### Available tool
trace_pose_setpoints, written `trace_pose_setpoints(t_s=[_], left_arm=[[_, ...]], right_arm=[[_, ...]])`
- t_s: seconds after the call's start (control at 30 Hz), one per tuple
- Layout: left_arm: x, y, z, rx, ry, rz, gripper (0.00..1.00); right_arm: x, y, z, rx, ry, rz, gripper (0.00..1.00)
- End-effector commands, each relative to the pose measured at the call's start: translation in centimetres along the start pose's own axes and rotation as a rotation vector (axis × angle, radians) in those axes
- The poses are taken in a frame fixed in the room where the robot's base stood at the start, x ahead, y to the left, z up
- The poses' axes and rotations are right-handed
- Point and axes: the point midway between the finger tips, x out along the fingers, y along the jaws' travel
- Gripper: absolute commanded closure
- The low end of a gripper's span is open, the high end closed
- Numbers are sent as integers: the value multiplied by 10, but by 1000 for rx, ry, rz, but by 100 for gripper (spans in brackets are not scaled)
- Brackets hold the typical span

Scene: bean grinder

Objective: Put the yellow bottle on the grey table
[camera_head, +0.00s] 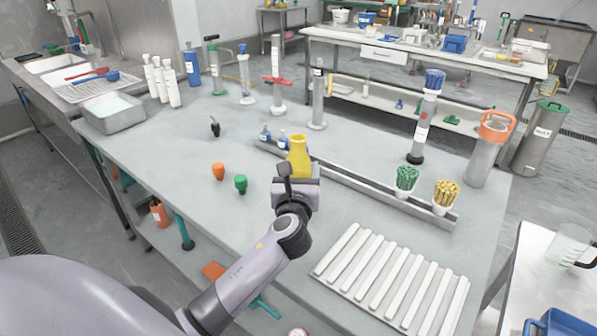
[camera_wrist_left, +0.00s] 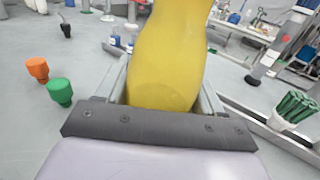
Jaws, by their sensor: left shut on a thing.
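The yellow bottle (camera_head: 299,157) stands upright over the middle of the grey table (camera_head: 190,130) in the head view. My left gripper (camera_head: 298,176) is shut on it. In the left wrist view the bottle (camera_wrist_left: 167,55) fills the space between the two fingers. I cannot tell whether its base touches the table or is held a little above it. My right gripper is in neither view.
Orange (camera_head: 218,171) and green (camera_head: 240,184) stoppers stand left of the bottle. A grey rail (camera_head: 345,181) with small blue-capped bottles (camera_head: 266,135) and cups lies behind and right. A white slatted rack (camera_head: 385,275) lies front right. The table left of the stoppers is clear.

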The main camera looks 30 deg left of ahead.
Motion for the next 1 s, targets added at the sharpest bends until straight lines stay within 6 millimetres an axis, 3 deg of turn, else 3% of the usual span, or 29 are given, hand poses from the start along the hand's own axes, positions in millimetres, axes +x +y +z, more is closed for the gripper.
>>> trace_pose_setpoints(t_s=[0.07,0.1,0.17,0.2,0.57,0.77,1.0], left_arm=[[0,0,1,-1,-5,0,74],[0,0,-1,-1,-2,0,30],[0,0,0,-1,-2,0,10],[0,0,0,-1,-2,0,7],[-3,0,1,0,0,0,7],[-30,0,0,-1,2,-1,7],[-80,-1,-1,-2,2,-2,7]], right_arm=[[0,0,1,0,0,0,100],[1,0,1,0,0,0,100],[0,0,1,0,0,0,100],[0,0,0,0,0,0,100],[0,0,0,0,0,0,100],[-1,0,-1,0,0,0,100],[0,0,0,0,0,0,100]])
